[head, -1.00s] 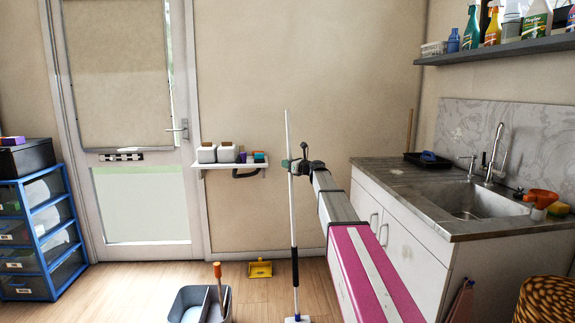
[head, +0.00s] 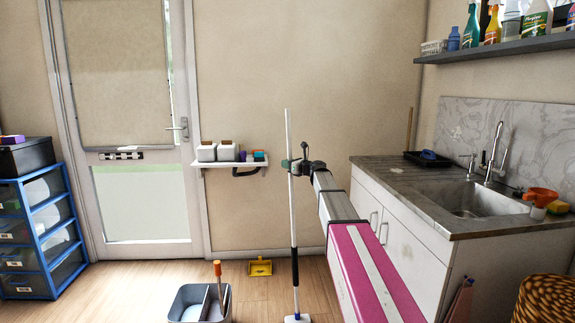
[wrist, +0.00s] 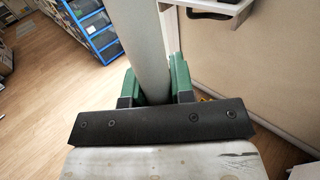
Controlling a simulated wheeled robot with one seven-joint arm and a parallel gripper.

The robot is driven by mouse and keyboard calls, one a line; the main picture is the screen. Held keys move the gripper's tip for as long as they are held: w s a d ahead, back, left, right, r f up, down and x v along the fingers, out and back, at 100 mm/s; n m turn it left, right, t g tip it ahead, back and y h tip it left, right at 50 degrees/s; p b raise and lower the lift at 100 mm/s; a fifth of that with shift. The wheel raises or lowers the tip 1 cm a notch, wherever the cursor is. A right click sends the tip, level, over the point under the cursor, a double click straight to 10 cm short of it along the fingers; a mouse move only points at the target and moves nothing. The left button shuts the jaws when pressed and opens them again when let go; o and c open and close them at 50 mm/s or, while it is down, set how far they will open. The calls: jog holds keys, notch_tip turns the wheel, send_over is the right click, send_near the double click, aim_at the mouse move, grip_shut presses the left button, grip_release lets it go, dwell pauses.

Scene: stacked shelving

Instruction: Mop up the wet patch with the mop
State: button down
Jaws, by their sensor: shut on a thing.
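The mop (head: 292,215) stands nearly upright in the head view, with a thin white pole, a black lower grip and a pale head (head: 297,318) cut by the bottom edge. My gripper (head: 293,166) is shut on the upper part of the pole. In the wrist view my gripper (wrist: 153,88) has its green fingers on both sides of the thick grey-white pole (wrist: 143,45). No wet patch can be made out on the visible floor.
A grey bucket (head: 187,297) with an orange-handled tool stands left of the mop. A yellow dustpan (head: 260,267) lies by the wall. The sink counter (head: 400,178) is right, blue drawers (head: 40,235) left. A small wall shelf (head: 228,164) hangs behind. Wooden floor (head: 130,285) is open at left.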

jog(key=shift+s+f, duration=0.3)
jog(key=shift+s, duration=0.3)
jog(key=shift+a, duration=0.1)
jog(key=shift+s, duration=1)
jog(key=shift+s, duration=0.1)
jog(key=shift+s+a, duration=0.15)
jog(key=shift+s, duration=0.8)
jog(key=shift+s, duration=1)
jog(key=shift+s, duration=0.1)
jog(key=shift+s+a, duration=0.15)
jog(key=shift+s, duration=0.7)
